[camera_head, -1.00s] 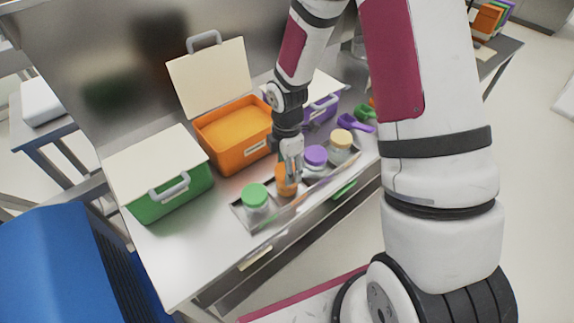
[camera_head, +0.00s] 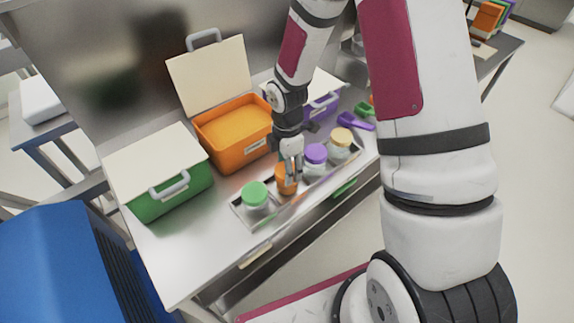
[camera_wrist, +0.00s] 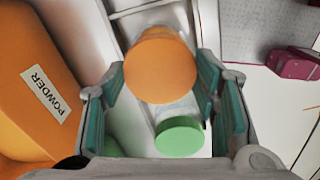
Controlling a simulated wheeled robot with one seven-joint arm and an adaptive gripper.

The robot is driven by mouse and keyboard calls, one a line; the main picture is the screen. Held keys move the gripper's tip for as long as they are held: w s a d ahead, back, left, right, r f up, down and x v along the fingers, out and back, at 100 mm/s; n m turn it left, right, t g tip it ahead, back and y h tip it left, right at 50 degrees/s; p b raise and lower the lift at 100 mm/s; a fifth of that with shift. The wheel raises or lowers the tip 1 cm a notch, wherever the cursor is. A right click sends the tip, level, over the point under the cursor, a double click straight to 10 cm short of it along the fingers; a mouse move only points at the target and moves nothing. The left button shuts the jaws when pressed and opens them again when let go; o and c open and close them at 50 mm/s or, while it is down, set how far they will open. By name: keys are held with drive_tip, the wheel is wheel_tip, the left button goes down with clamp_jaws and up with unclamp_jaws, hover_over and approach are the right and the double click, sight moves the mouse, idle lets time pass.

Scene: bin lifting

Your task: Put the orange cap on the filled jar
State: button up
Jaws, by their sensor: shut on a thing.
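The orange cap (camera_wrist: 160,65) is between the fingers of my gripper (camera_wrist: 160,84) in the wrist view, and the gripper is shut on it. In the head view my gripper (camera_head: 288,168) points down at the tray, and the fingers partly cover the orange cap. The filled jar (camera_head: 287,187) shows orange below the fingers, in the tray between the green-capped and purple-capped jars. The cap is over the jar; whether it is fully seated cannot be told. In the wrist view the cap hides most of the jar.
An open orange bin (camera_head: 232,145) and a green bin (camera_head: 172,195) stand behind. The bench front-left is clear.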

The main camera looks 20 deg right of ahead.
idle(0.4)
drive_tip(key=o, duration=1.5)
drive_tip(key=shift+c, duration=0.2)
drive_tip(key=shift+r, duration=0.1)
drive_tip(key=shift+r+p, duration=1.3)
drive_tip(key=shift+r, duration=2.1)
clamp_jaws()
drive_tip(key=shift+f, duration=0.35)
